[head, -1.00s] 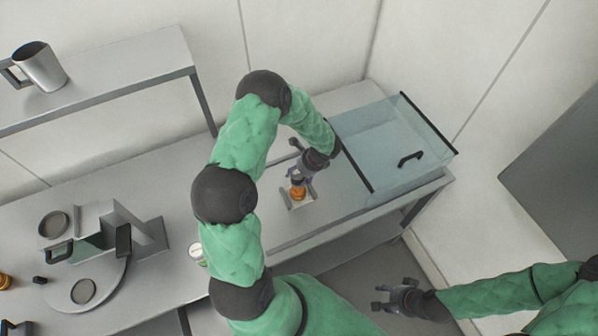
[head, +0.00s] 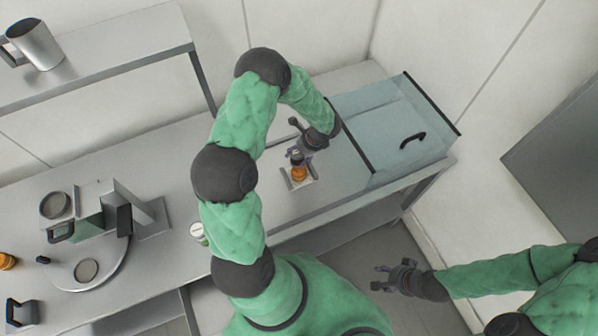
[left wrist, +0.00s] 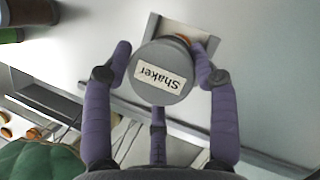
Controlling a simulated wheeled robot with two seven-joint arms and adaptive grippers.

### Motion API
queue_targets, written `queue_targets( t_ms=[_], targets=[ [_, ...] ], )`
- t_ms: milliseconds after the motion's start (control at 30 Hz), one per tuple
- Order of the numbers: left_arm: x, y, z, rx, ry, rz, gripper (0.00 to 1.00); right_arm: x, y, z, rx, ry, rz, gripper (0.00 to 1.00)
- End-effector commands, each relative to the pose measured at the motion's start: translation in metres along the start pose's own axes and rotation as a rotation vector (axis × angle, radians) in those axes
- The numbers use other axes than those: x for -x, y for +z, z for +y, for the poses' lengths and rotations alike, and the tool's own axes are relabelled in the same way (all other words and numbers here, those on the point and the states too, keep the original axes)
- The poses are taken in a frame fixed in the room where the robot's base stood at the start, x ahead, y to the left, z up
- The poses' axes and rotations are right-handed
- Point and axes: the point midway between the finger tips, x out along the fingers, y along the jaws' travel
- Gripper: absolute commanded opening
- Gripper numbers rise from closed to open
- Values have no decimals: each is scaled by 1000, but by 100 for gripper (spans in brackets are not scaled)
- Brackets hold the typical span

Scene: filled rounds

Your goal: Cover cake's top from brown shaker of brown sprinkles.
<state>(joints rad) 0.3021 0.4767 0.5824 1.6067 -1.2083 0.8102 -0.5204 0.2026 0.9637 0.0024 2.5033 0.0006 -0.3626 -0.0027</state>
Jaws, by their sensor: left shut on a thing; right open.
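The cake (head: 299,174) is a small orange-brown round on a pale square tray (head: 311,182) on the counter. My left gripper (head: 297,157) is shut on the shaker, just above the cake in the head view. In the left wrist view, the shaker (left wrist: 160,72) shows a grey round end with an upside-down "Shaker" label between the purple fingers. Its body and opening are hidden, so I cannot tell whether sprinkles come out. A sliver of orange cake (left wrist: 184,38) shows behind it. The cake's top is mostly hidden. My right gripper (head: 384,278) is open and empty, off the counter's front.
A clear glass case (head: 385,125) with a black handle stands right of the tray. A white-and-green can (head: 198,232) stands near the counter's front edge. A grey machine (head: 95,220) is at left, below a shelf with a metal jug (head: 34,44).

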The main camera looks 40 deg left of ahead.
Motion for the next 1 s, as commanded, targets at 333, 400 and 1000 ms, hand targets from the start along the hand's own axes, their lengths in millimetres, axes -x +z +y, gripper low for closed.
queue_targets(
  t_ms=[333,400,1000],
  targets=[
    [-1,3,-1,0,0,0,23,-1,0,0,0,0,0,48],
    [0,2,-1,0,-1,0,23,-1,0,0,0,0,0,48],
    [0,0,0,-1,-1,0,23,-12,0,4,0,0,0,48]
  ],
)
